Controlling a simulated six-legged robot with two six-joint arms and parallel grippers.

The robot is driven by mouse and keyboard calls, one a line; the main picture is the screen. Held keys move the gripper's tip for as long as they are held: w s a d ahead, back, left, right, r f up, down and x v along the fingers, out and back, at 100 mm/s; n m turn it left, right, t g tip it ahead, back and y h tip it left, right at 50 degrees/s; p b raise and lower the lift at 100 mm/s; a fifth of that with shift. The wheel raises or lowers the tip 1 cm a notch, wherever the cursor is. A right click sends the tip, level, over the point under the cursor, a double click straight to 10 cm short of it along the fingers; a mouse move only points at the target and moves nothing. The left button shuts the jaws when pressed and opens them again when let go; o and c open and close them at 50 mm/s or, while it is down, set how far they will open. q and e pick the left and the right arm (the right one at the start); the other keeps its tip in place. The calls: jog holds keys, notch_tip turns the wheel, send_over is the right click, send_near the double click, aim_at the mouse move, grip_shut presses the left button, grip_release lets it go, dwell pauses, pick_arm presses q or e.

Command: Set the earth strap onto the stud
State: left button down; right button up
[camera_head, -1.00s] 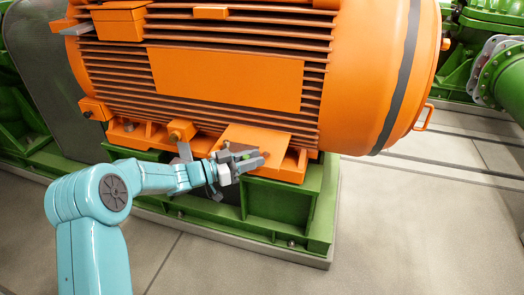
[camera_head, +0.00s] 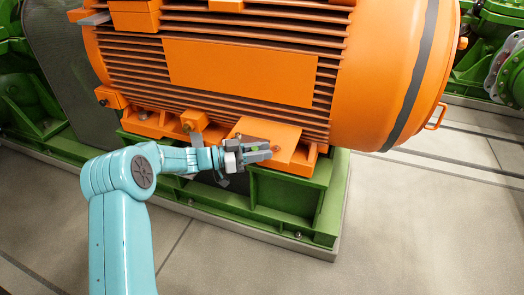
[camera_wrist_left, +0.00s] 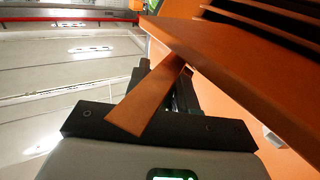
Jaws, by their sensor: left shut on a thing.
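My left gripper (camera_head: 262,152) is at the orange foot plate (camera_head: 284,137) low on the motor's side. It is shut on the earth strap (camera_wrist_left: 146,100), a flat copper-brown strip in the left wrist view. The strip slants up between the dark fingers, and its upper end is close to the motor's orange edge. In the head view only a small brown bit at the fingertips may be the strap. I cannot make out the stud for certain in either view. My right gripper is not in view.
The large orange finned motor (camera_head: 260,70) sits on a green base frame (camera_head: 285,195) above a pale concrete plinth. An orange block (camera_head: 194,121) stands left of the gripper. The tiled floor (camera_head: 400,230) in front and to the right is clear.

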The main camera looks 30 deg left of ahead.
pick_arm(q)
jog(key=c, duration=1)
grip_release()
jog(key=shift+r, duration=0.1)
jog(key=v, duration=1.6)
jog(key=shift+p, duration=0.45)
jog(key=shift+a, duration=0.15)
